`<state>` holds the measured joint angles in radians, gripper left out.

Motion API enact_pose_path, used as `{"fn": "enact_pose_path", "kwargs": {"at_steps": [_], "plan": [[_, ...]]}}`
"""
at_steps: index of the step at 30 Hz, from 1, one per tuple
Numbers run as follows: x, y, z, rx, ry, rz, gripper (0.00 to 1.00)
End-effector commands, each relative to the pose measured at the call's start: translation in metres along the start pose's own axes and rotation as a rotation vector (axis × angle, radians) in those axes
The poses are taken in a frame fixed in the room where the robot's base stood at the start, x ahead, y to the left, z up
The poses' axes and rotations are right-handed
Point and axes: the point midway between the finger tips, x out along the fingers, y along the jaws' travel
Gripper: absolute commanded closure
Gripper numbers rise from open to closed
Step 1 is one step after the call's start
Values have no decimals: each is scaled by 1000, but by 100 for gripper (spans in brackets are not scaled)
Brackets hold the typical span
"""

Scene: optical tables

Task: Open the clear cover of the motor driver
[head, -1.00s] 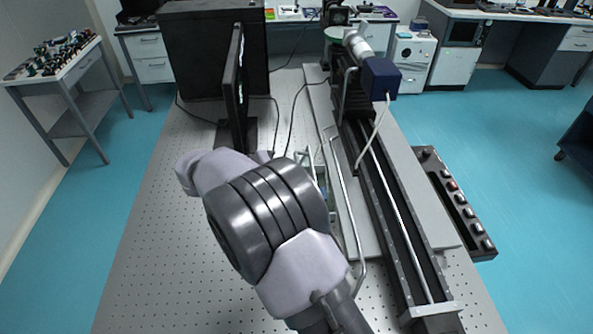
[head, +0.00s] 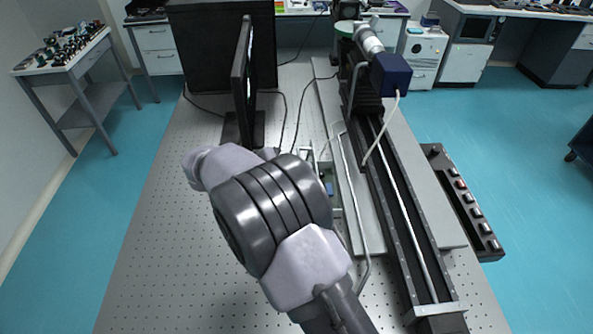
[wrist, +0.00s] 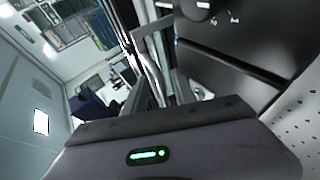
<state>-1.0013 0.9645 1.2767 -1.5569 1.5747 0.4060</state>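In the head view, a small open frame with a blue part inside (head: 329,188) stands on the perforated table just right of my arm. It may be the motor driver, but my arm hides much of it and I cannot make out a clear cover. My gripper's dark body with a green light (wrist: 165,150) fills the bottom of the wrist view. Its fingers show in neither view, and in the head view my arm hides it. I cannot tell whether it is open or shut.
A long black rail (head: 408,210) with a blue box (head: 391,74) runs along the table's right side, with a bent metal tube (head: 352,195) beside it. A thin monitor (head: 241,85) stands behind my arm. A dark panel (wrist: 225,65) is close in the wrist view. The left tabletop is clear.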

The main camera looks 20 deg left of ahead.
Motion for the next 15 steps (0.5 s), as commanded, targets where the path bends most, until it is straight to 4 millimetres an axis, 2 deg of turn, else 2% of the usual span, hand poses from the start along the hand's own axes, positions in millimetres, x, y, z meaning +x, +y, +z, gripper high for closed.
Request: {"fn": "enact_pose_path", "kwargs": {"at_steps": [4, 7, 11, 15], "plan": [[-2, 1, -1, 1, 2, 0, 67], [-10, 2, -2, 1, 4, 0, 67], [-37, 3, -2, 2, 7, -1, 67], [-73, 4, -2, 2, 6, -1, 67]]}}
